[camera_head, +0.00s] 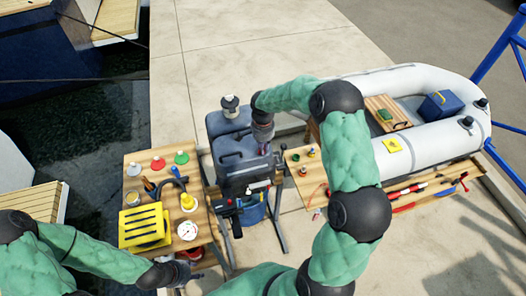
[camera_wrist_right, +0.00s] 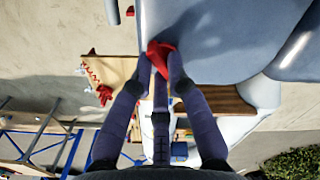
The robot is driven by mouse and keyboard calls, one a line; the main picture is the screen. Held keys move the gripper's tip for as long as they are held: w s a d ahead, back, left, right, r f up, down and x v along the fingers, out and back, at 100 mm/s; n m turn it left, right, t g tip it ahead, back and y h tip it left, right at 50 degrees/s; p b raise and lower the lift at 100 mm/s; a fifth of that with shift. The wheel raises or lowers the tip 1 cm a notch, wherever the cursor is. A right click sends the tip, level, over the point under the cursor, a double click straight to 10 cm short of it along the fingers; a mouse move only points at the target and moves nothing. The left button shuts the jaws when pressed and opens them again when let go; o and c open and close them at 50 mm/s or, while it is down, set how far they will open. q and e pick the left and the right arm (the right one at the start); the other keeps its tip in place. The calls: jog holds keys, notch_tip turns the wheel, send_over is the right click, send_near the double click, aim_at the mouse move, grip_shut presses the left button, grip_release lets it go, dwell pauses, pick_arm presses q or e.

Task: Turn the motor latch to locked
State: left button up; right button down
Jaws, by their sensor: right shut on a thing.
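The grey-blue outboard motor (camera_head: 237,146) stands upright in the middle of the head view. My right gripper (camera_head: 266,146) reaches down to the motor's right side. In the right wrist view, my right gripper (camera_wrist_right: 164,64) is shut on a small red latch (camera_wrist_right: 162,55) against the grey-blue motor cowling (camera_wrist_right: 225,40). In the head view the latch is hidden by my gripper. The latch's exact angle is hard to tell. My left gripper (camera_head: 190,266) is low, by the near edge of the left workbench; its fingers are too small and hidden to read.
The left wooden workbench (camera_head: 133,170) carries a yellow crate (camera_head: 144,227), a white gauge (camera_head: 187,230) and coloured discs. A wooden side table stands right of the motor, partly behind my right arm. A white inflatable boat (camera_head: 452,138) lies beyond. Water is at far left.

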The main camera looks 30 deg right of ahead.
jog(key=m+b, duration=0.2)
jog(key=m, duration=0.1)
jog(key=shift+f+m+b, duration=0.15)
jog(key=shift+m+b, duration=0.15)
jog(key=shift+a+m+b, duration=0.1)
jog(key=shift+m+b, duration=0.85)
jog(key=shift+m, duration=0.65)
jog(key=shift+r, duration=0.2)
jog(key=c, duration=1.2)
grip_release()
notch_tip(320, 180, up, 12)
